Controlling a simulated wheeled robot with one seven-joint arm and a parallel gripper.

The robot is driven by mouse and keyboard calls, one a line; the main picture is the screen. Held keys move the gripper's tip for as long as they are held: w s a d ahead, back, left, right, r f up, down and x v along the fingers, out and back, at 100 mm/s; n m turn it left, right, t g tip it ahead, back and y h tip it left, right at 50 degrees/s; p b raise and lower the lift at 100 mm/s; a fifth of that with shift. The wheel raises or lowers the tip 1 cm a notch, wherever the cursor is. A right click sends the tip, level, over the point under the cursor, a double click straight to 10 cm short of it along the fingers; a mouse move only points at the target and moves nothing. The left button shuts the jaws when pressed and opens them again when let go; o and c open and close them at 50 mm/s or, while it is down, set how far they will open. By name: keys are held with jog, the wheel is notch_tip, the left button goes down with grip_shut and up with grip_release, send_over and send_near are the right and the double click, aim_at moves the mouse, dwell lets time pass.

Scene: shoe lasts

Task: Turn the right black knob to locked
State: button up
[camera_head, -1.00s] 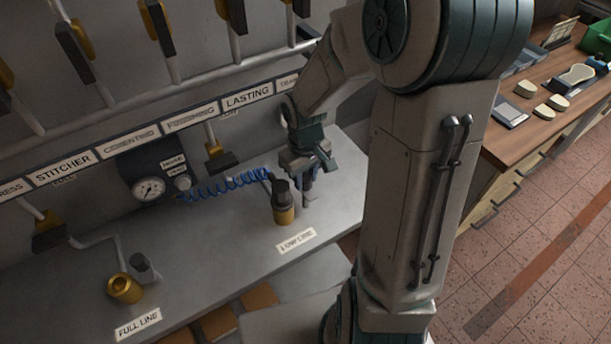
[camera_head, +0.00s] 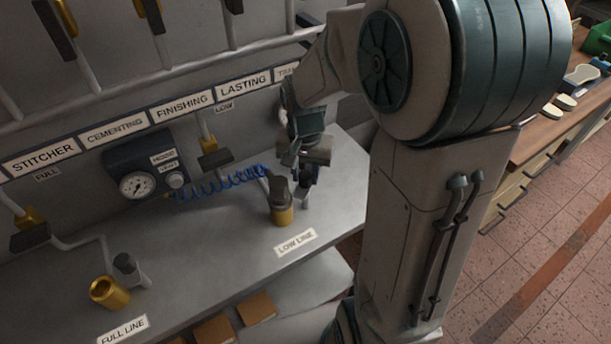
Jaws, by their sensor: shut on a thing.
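The right black knob (camera_head: 305,184) sits on a short grey post beside the low-line coupling, behind the "LOW LINE" label (camera_head: 296,243). My gripper (camera_head: 306,174) reaches down from above and is shut on this knob, so its jaws hide most of it. I cannot read whether the knob stands at locked. To its left, the dark plug (camera_head: 279,190) of the blue coiled hose (camera_head: 225,184) stands upright in a brass socket (camera_head: 281,215). The left black knob (camera_head: 124,263) stands on its own grey post beside an empty brass socket (camera_head: 110,293), near the "FULL LINE" label (camera_head: 123,329).
A pressure gauge box (camera_head: 140,180) is on the wall behind the grey bench (camera_head: 205,270). Pipes and a labelled sign strip (camera_head: 115,131) run above. The hose plug stands close to my gripper's left. The bench between the two sockets is clear. A wooden counter (camera_head: 545,133) is at right.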

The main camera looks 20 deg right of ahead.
aim_at(305, 174)
jog(key=m+b, duration=0.1)
jog(key=m, duration=0.2)
jog(key=shift+m, duration=0.4)
jog(key=shift+m+b, duration=0.4)
jog(key=shift+m, duration=1.3)
jog(key=o, duration=0.7)
jog(key=shift+r, duration=0.1)
notch_tip(305, 174, up, 14)
